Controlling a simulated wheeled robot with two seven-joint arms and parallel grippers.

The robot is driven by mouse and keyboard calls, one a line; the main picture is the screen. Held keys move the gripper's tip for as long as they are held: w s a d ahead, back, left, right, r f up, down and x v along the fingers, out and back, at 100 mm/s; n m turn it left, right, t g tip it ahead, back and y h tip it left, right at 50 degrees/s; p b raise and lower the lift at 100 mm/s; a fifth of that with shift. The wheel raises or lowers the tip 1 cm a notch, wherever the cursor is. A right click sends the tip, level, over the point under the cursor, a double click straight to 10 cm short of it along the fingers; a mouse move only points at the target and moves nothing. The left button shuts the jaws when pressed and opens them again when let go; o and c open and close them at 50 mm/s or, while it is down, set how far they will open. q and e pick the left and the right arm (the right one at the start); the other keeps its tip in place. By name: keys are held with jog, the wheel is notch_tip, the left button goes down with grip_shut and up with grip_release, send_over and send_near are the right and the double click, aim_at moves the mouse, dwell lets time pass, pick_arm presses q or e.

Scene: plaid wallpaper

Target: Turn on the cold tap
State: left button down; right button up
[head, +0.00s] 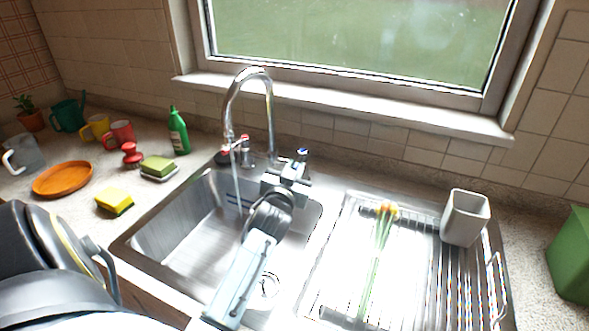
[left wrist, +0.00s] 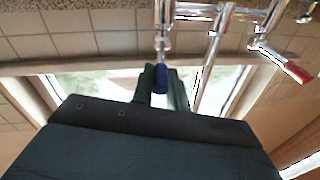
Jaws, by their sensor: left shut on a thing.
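The chrome faucet (head: 268,100) stands behind the sink, with a tall curved spout. The cold tap (head: 303,154), with its blue mark, is to the right of the spout's base. My left gripper (head: 287,174) reaches over the sink to it and partly hides it. In the left wrist view, the blue end of the cold tap handle (left wrist: 160,79) sits between my dark left fingers (left wrist: 161,86), which are shut on it. The red-marked hot tap (left wrist: 294,70) is apart from the fingers.
The steel sink basin (head: 170,233) lies under my left arm. A drying rack on the right holds a grey cup (head: 465,217) and green stalks (head: 378,250). A green bottle (head: 178,132), sponges, mugs and an orange plate (head: 62,179) are on the left counter.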

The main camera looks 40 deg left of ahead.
pick_arm(q)
jog(key=shift+d+f, duration=0.1)
jog(key=shift+w+d+n+g+y+b, duration=0.2)
jog(key=shift+n+g+y+b, duration=0.15)
jog(key=shift+y, duration=0.25)
jog(key=c, duration=1.4)
grip_release()
jog(key=shift+s, duration=0.1)
jog(key=v, duration=1.3)
jog(key=shift+s+d, duration=0.1)
jog(key=shift+d, duration=0.05)
